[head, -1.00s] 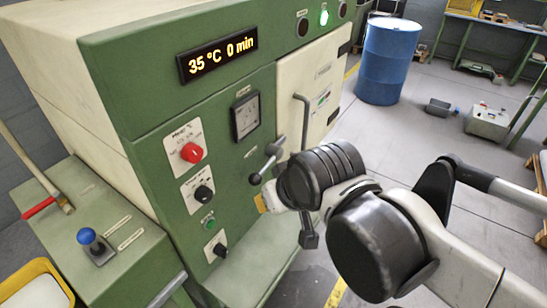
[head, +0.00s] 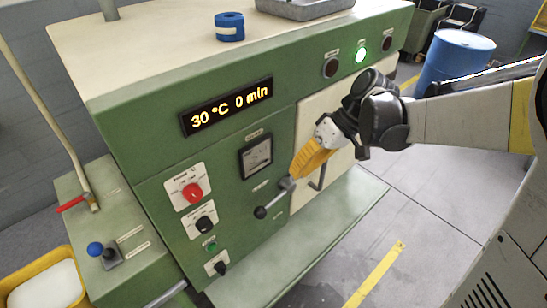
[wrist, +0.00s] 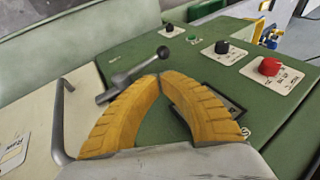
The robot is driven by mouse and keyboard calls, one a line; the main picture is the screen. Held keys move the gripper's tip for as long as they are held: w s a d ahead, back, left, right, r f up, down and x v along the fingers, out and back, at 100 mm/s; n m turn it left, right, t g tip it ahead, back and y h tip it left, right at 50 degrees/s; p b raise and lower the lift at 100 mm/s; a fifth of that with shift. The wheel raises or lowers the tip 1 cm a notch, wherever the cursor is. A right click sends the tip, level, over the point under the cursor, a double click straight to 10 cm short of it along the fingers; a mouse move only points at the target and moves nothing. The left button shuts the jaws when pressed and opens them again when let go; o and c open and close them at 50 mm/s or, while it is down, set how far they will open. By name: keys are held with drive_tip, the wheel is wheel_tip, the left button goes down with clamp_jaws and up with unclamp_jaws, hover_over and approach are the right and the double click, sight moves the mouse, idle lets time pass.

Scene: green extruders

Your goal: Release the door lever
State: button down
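The door lever (head: 272,202), a grey bar with a black ball end, sits on the green panel beside the cream door (head: 310,125). It slants down to the left in the head view. In the wrist view the lever (wrist: 133,71) lies just beyond the fingertips, its ball up and to the right. My gripper (head: 294,176) has yellow fingers and is close to the lever's pivot end. In the wrist view the two fingertips (wrist: 160,77) come together with nothing visible between them. Whether they touch the lever I cannot tell. The door looks shut.
A bent door handle (head: 319,177) stands out from the door and also shows at the left of the wrist view (wrist: 62,115). A red knob (head: 193,192) and black knobs are on the panel. A green ledge (head: 335,215) juts out below the door.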

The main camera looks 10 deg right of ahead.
sight(264, 207)
drive_tip(key=shift+w+d, duration=0.1)
idle(0.3)
drive_tip(key=b+x, duration=0.3)
drive_tip(key=x, duration=1.1)
drive_tip(key=shift+b, duration=0.3)
